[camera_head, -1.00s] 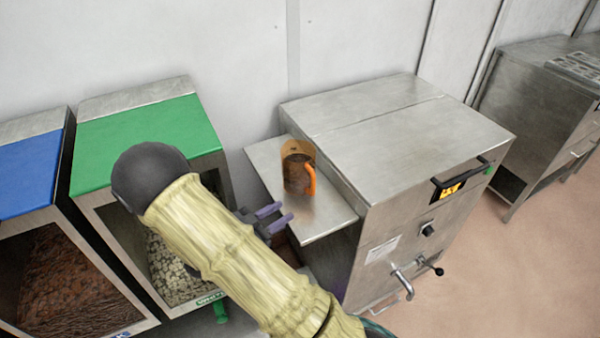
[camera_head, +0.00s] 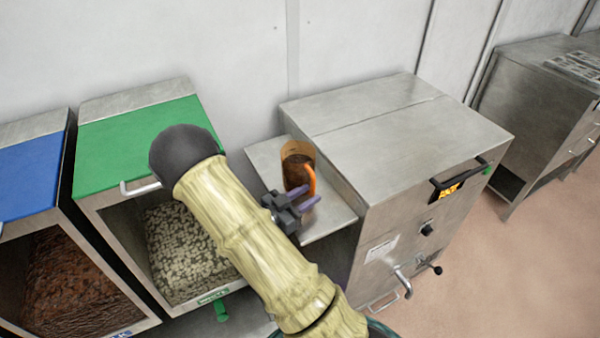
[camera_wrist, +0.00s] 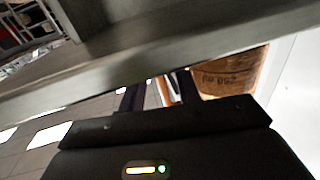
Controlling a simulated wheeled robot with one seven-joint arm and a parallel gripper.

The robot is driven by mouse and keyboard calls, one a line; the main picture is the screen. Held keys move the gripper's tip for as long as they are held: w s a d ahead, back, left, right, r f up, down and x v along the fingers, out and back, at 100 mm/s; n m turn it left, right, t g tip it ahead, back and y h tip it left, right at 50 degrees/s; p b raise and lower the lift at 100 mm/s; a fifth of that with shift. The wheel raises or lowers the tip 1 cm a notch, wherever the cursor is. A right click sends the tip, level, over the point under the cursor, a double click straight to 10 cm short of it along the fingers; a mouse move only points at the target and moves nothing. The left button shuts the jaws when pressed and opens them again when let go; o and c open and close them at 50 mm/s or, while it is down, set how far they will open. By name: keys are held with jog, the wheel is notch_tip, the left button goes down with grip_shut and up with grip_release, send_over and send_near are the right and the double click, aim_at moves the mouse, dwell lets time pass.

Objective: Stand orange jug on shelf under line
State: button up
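The orange jug (camera_head: 297,160) stands upright on a steel side shelf (camera_head: 268,158) fixed to the left of a steel machine. It looks see-through, with brown contents and an orange handle on its right. My gripper (camera_head: 304,197) is at the jug's near side, close to the handle, with its two purple-tipped fingers apart. In the wrist view the brown side of the jug (camera_wrist: 228,78) shows beyond the gripper body. The orange handle (camera_wrist: 172,88) shows between the dark fingers; I cannot tell if they touch it.
The steel machine (camera_head: 400,125) rises right of the jug, with a tap on its front. A green-lidded bin (camera_head: 145,140) and a blue-lidded bin (camera_head: 28,170) stand left. A steel cabinet (camera_head: 540,110) is at far right. Floor is clear at lower right.

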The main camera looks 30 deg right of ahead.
jog(key=x, duration=0.2)
jog(key=shift+w+d, duration=0.2)
jog(key=shift+d, duration=0.05)
jog(key=shift+a, duration=0.2)
jog(key=shift+s+d, duration=0.1)
jog(key=shift+d, duration=0.1)
jog(key=shift+s, duration=0.1)
grip_shut()
